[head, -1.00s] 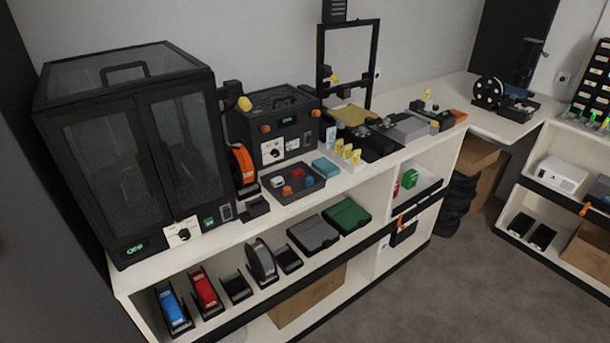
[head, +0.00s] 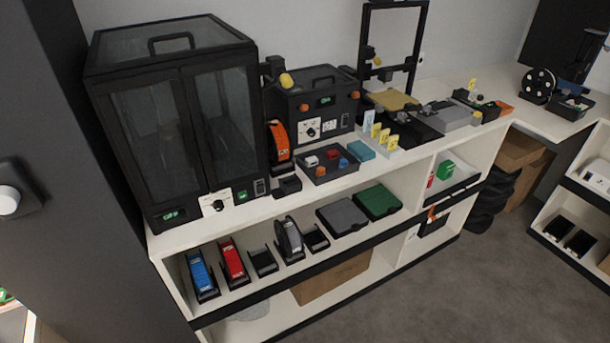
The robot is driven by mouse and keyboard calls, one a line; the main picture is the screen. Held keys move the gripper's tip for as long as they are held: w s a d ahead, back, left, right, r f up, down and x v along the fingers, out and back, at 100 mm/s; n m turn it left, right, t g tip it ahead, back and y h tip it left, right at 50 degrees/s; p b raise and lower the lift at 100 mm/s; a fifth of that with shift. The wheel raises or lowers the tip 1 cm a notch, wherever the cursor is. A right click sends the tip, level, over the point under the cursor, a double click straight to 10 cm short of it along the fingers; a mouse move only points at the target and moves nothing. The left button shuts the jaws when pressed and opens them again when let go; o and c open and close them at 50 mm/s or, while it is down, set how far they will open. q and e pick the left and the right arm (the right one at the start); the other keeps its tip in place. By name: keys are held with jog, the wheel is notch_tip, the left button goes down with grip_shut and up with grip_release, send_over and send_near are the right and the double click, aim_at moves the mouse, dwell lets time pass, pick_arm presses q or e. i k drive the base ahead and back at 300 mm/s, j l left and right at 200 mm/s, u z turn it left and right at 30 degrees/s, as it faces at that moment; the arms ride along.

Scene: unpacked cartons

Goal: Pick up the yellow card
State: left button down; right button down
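Several small yellow cards stand upright in a short row on the white worktop, right of the middle of the head view. The front yellow card (head: 392,141) is nearest, with a middle one (head: 384,135) and a rear one (head: 375,130) behind it. They appear to stand in a pale holder. A light blue card (head: 368,120) stands at the rear of the row. Another small yellow piece (head: 472,86) stands farther right near the black and orange device. I cannot tell which card is meant. Neither gripper is in view.
A black enclosed printer (head: 180,120) stands on the left of the worktop. A dark tray (head: 330,173) of small coloured parts and a teal box (head: 361,150) lie left of the cards. An open-frame printer (head: 391,103) stands behind them. Grey floor (head: 480,290) is clear at lower right.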

aim_at(384, 135)
jog(key=i+l+u, duration=0.1)
jog(key=l, duration=0.25)
jog(key=i+l+u, duration=0.1)
jog(key=i+l, duration=0.15)
jog(key=i+l+u, duration=0.15)
jog(key=l, duration=0.35)
jog(key=i+l+u, duration=0.1)
jog(key=l, duration=0.3)
jog(key=i, duration=0.1)
